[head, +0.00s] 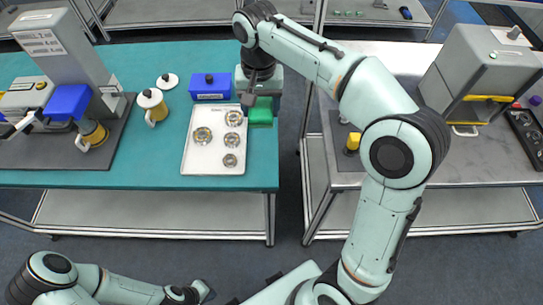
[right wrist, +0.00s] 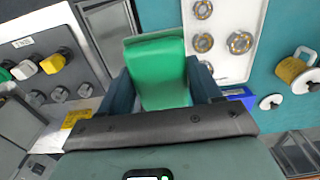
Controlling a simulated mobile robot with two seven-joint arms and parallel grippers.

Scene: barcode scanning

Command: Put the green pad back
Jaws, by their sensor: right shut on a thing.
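The green pad (head: 261,114) shows in the head view at the right edge of the teal table, beside the white tray. In the right wrist view the green pad (right wrist: 158,75) sits between the two fingers of my right gripper (right wrist: 162,88), which is shut on it. In the head view my right gripper (head: 250,98) points down at the pad and partly hides it. I cannot tell whether the pad touches the table. My left gripper (head: 198,291) is low at the bottom of the head view, away from the table, and its jaws are not clear.
The white tray (head: 188,158) holds several round metal parts. A blue box (head: 210,86), a yellow mug (head: 155,108) and a white lid (head: 167,82) stand near it. A gap separates the teal table from the grey table (head: 400,172).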

